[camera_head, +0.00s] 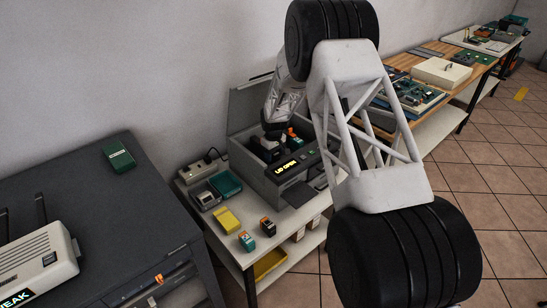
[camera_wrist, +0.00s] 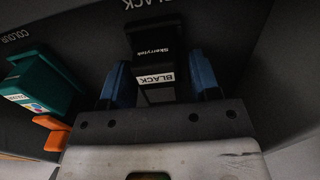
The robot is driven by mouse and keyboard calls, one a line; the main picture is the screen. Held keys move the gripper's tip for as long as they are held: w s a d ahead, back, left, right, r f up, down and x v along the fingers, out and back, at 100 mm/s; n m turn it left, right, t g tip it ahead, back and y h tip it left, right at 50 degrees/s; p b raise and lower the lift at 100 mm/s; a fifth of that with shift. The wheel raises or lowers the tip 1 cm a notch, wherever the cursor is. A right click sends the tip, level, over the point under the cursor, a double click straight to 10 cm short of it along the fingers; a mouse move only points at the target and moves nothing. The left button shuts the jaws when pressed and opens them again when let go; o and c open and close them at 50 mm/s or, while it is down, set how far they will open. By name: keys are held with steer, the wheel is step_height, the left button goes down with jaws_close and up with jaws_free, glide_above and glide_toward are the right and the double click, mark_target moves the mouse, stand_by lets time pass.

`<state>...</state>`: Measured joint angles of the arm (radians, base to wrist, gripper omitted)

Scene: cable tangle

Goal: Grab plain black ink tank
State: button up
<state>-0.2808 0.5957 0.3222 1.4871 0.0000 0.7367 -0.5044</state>
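The open printer (camera_head: 281,187) shows "LID OPEN" on its front display. My gripper (camera_head: 274,132) reaches down into it from above; its fingers are hard to make out in the head view. In the wrist view, a black ink tank (camera_wrist: 160,46) with a white "BLACK" label sits in the slot marked BLACK, with no orange part visible on it. The two blue fingertips of my gripper (camera_wrist: 160,80) flank this tank, one on each side. I cannot tell whether they touch it. A teal tank (camera_wrist: 42,82) with an orange part sits left of it, at the COLOUR slot.
On the table in front stand a teal-and-orange tank (camera_head: 247,241) and a black-and-orange tank (camera_head: 268,226), beside a yellow block (camera_head: 227,220) and a teal tray (camera_head: 226,184). The raised printer lid (camera_head: 245,104) stands behind my gripper. A dark cabinet (camera_head: 90,215) is at the left.

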steer(key=c, duration=0.8)
steer(key=shift+r, duration=0.1)
steer(key=shift+r, duration=4.95)
